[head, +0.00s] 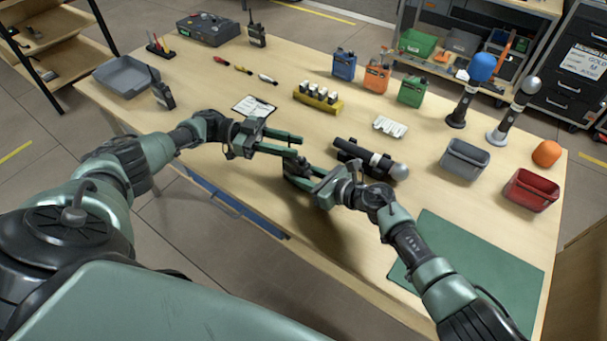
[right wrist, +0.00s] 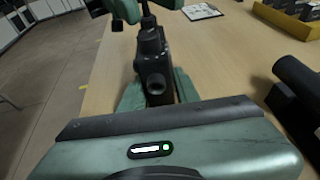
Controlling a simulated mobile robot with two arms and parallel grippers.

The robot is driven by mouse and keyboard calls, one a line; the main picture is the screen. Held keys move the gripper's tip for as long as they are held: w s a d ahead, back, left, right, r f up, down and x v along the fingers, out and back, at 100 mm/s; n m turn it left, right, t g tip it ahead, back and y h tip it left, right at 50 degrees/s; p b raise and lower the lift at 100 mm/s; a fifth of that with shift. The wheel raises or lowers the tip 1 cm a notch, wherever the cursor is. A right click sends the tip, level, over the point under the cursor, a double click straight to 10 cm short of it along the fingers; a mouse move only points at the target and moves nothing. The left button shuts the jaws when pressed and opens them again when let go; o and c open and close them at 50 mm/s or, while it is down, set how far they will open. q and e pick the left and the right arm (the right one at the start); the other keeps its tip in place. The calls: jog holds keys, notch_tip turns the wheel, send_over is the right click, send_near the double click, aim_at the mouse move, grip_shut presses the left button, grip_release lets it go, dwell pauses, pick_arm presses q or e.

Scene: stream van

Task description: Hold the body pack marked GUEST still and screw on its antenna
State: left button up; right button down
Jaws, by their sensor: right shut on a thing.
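A black body pack (right wrist: 155,72) with a round knob-like part stands between the green fingers of my right gripper (right wrist: 158,92). In the head view my right gripper (head: 293,168) is shut on this dark pack (head: 299,165), just above the table near its front edge. No GUEST mark is readable on it. My left gripper (head: 299,146) is just above, its two fingers showing apart. In the right wrist view, a thin dark stem rises from the pack toward the left gripper (right wrist: 150,8). I cannot tell whether the left fingers grip it.
A clipboard (head: 254,106) and a yellow battery holder (head: 318,98) are behind. Blue, orange and green packs (head: 376,79) stand further back. A green mat (head: 470,270) lies at right.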

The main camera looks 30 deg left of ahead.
pick_arm(q)
jog(key=shift+a, duration=0.15)
pick_arm(e)
jog(key=shift+w, duration=0.1)
pick_arm(q)
jog(key=v, duration=0.7)
jog(key=shift+s+a, duration=0.1)
pick_arm(e)
jog(key=c, duration=0.9)
grip_release()
jog(key=shift+c, duration=0.2)
jog(key=shift+d, duration=0.15)
